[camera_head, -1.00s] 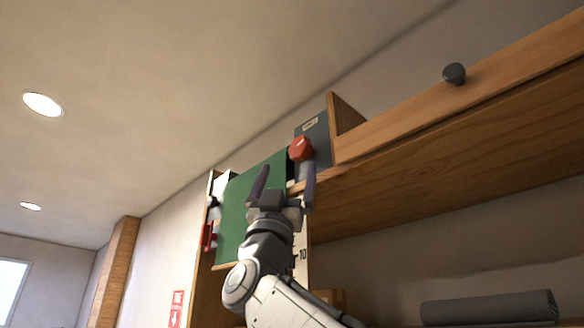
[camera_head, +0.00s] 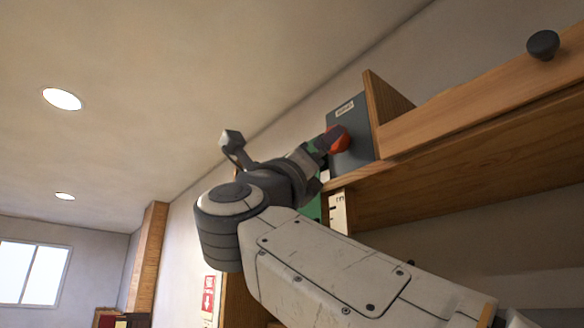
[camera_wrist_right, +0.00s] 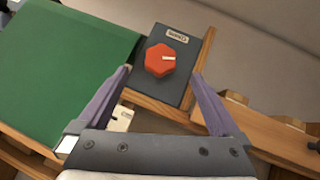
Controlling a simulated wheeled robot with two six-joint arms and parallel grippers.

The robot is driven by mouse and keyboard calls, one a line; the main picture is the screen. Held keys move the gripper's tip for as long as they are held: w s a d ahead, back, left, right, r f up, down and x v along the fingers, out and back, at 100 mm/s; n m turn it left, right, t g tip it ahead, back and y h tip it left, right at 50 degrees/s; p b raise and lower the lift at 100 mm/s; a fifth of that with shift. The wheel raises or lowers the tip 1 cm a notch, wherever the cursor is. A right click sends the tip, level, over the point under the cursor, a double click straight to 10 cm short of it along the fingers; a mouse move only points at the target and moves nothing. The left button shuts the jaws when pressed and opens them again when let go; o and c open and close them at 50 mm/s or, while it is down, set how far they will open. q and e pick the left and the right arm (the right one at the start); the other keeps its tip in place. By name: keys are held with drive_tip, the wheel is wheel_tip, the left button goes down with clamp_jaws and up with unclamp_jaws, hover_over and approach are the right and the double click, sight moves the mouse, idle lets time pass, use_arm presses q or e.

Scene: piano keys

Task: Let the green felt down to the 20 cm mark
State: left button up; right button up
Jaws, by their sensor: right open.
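The green felt (camera_wrist_right: 60,75) hangs as a broad sheet at the left of the right wrist view. In the head view my arm hides most of it, and a strip (camera_head: 312,207) shows. A red faceted knob (camera_wrist_right: 167,60) with a pale pointer mark sits on a dark grey labelled box (camera_wrist_right: 180,95). My right gripper (camera_wrist_right: 162,72) is open, with its two purple fingers on either side of the knob in the picture; I cannot tell if they touch it. A white scale (camera_head: 338,212) is partly hidden, its 20 cm mark not readable. My left gripper is not in view.
A wooden shelf (camera_head: 470,165) runs right from the box, with an upright wooden panel (camera_head: 385,100) beside the box. A dark round knob (camera_head: 543,44) sits on the shelf's front board. Open air lies to the left.

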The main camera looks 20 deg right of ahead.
sight(338, 141)
drive_tip(key=p+x, duration=0.5)
drive_tip(key=x, duration=0.3)
drive_tip(key=shift+d, duration=0.3)
drive_tip(key=shift+s+r, duration=0.1)
drive_tip(key=c, duration=1.3)
drive_tip(key=shift+a, duration=0.4)
drive_tip(key=shift+s+d+r, duration=0.1)
drive_tip(key=shift+d, duration=0.1)
drive_tip(key=shift+d+m+g+h, duration=0.1)
drive_tip(key=shift+m+g+h, duration=0.2)
drive_tip(key=shift+m, duration=0.1)
drive_tip(key=shift+m+g+h+b, duration=0.3)
drive_tip(key=shift+m+g, duration=0.1)
drive_tip(key=shift+m, duration=0.1)
